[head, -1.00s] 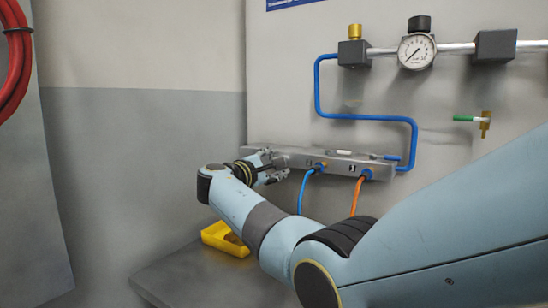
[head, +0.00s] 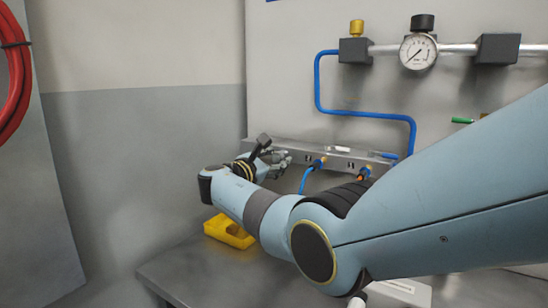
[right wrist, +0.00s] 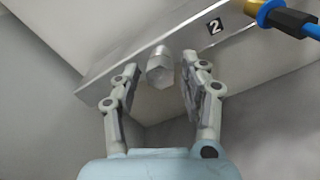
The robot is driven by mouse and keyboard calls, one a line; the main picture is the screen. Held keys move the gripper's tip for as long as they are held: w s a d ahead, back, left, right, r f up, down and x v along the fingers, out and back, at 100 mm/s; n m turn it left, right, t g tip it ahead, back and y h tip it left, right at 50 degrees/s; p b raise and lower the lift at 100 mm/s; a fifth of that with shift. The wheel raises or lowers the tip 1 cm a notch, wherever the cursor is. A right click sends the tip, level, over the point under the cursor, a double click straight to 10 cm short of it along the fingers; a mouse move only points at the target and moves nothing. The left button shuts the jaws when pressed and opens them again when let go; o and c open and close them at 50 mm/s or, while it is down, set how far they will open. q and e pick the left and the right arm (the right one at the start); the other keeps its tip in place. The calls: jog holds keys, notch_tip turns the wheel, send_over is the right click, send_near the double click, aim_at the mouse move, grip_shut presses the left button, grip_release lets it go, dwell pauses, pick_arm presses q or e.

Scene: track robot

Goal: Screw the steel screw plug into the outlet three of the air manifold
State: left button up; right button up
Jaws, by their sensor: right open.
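The air manifold (head: 318,150) is a long grey bar along the wall; in the right wrist view its face (right wrist: 128,73) runs diagonally above my fingers. The steel screw plug (right wrist: 160,68), a hexagonal metal piece, sits at the manifold, left of the outlet labelled 2. How deep it sits, and its outlet's number, cannot be told. My right gripper (right wrist: 157,82) is open, with one finger on each side of the plug and visible gaps. In the head view this gripper (head: 277,157) is at the manifold's left end and the plug cannot be made out. My left gripper is not in view.
A brass fitting with a blue hose (right wrist: 285,18) is at outlet 2. A blue pipe (head: 365,115), a gauge (head: 418,51) and a green-handled part (head: 462,121) are on the wall. A yellow bin (head: 229,232) stands on the grey bench (head: 185,275).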

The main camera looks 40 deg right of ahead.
jog(key=shift+r+n+p, duration=0.1)
jog(key=shift+n+p, duration=0.5)
jog(key=shift+n, duration=0.3)
jog(key=n+p, duration=0.1)
jog(key=n, duration=0.2)
jog(key=shift+n+p, duration=0.35)
jog(key=shift+n, duration=0.05)
jog(key=n+p, duration=0.1)
jog(key=n, duration=0.2)
jog(key=shift+n, duration=0.4)
jog(key=n, duration=0.2)
jog(key=shift+n, duration=0.3)
grip_shut()
